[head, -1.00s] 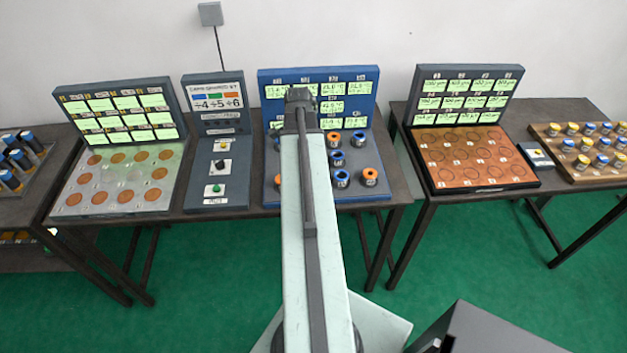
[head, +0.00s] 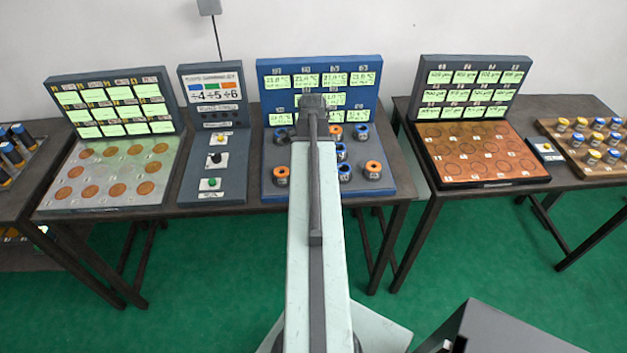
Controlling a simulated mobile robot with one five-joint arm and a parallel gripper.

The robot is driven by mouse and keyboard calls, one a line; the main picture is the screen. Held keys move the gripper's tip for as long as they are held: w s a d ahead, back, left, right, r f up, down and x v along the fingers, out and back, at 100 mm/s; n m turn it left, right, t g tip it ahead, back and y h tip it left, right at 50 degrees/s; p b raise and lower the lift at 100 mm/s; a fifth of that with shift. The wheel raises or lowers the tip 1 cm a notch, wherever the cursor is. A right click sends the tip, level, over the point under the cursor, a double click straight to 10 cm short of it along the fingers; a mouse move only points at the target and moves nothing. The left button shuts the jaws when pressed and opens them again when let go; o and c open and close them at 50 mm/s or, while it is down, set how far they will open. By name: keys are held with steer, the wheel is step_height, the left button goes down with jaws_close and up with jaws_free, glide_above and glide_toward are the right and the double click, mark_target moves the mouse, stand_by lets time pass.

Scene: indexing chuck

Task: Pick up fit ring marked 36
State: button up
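Several rings with blue or orange tops stand on the blue station (head: 385,185) in front of my arm. An orange-topped ring (head: 373,169) and blue-topped rings (head: 345,172) are on the right of my arm. My arm covers the middle of the station and may hide more rings. The dark end of my arm (head: 312,103) shows over the station, but its fingers cannot be made out.
A control box (head: 212,170) with knobs and a panel with copper discs (head: 110,198) stand left. A copper-coloured panel (head: 480,160) and a wooden rack (head: 590,165) of yellow- and blue-topped cylinders stand right. A gap separates the two tables. Green floor is open in front.

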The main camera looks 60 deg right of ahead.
steer(key=shift+f, duration=0.4)
jaws_close()
